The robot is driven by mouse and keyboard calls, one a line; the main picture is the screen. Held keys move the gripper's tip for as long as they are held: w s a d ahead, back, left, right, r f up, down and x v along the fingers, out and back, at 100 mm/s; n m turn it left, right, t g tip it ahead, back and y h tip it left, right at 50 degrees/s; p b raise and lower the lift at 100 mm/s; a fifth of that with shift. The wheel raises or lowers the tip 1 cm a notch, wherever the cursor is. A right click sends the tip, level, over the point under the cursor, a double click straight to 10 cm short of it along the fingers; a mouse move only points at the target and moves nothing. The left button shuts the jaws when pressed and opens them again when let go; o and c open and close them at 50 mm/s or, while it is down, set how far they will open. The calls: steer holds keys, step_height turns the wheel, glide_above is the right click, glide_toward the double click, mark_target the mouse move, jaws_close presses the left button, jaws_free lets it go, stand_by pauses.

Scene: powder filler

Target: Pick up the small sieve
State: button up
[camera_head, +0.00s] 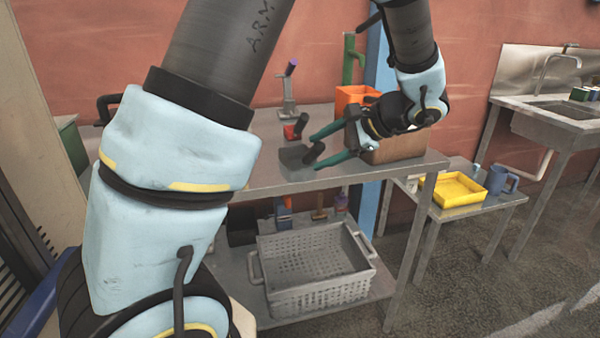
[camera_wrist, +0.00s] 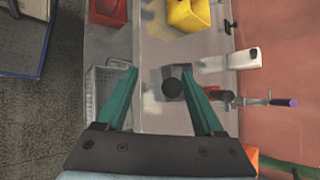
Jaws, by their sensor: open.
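A small grey, box-shaped tool with a black handle, probably the small sieve (camera_head: 293,160), is on the metal table in the head view. In the wrist view its black handle (camera_wrist: 172,88) shows nearly end-on between the fingers. My gripper (camera_head: 315,152) has two teal fingers spread apart on either side of this handle. In the wrist view my gripper (camera_wrist: 157,70) is open and holds nothing. I cannot tell whether a finger touches the handle. The sieve's mesh is not visible, and the handle hides part of the body.
A red tool (camera_head: 291,132) with a black handle stands just behind, near a stand with a purple-topped lever (camera_head: 290,70). An orange bin (camera_head: 352,97) and a brown box (camera_head: 398,150) are to the right. A grey crate (camera_head: 320,298) sits on the lower shelf.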

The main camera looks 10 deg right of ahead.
mark_target(317, 156)
steer(key=shift+m+t, duration=0.4)
steer(key=shift+t, duration=0.3)
steer(key=w, duration=0.1)
steer(key=w+f, duration=0.2)
steer(key=shift+w+a+f+p, duration=0.1)
steer(key=shift+w+a+p, duration=0.15)
steer(key=shift+a+p, duration=0.1)
steer(key=w+a+p, duration=0.1)
steer(key=w+a+f, duration=0.1)
steer(key=a, duration=0.1)
steer(key=shift+a+f+p, duration=0.2)
steer(key=shift+a+p, duration=0.05)
steer(key=shift+p, duration=0.15)
steer(key=shift+w+a+f, duration=0.25)
steer(key=shift+w+f, duration=0.1)
jaws_close()
steer(key=c, duration=1.1)
jaws_free()
jaws_free()
steer(key=shift+s+d, duration=0.1)
